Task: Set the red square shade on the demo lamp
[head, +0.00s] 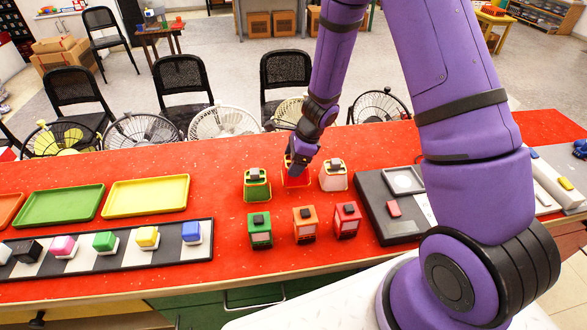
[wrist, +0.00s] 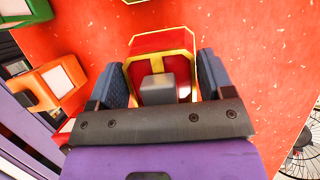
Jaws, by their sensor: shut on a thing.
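My gripper (head: 299,170) is at the back row of small shades on the red table. In the wrist view its fingers (wrist: 158,85) are closed on the sides of a red shade (wrist: 150,98) with yellow trim and a grey knob on top. Only a little of this red shade (head: 296,182) shows under the gripper in the head view. I cannot tell whether it touches the table. Another red piece (head: 347,222), boxy with a pale panel, stands in the front row. No lamp is clearly recognisable; a dark board (head: 372,190) at right bears a pale square frame (head: 404,180) and a red block (head: 393,208).
Close by stand a green shade (head: 257,186), a white one (head: 332,177), a green box (head: 260,232) and an orange box (head: 304,224). Green (head: 60,205) and yellow (head: 146,196) trays and a striped board (head: 120,261) with coloured blocks lie left. My arm covers part of the right side.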

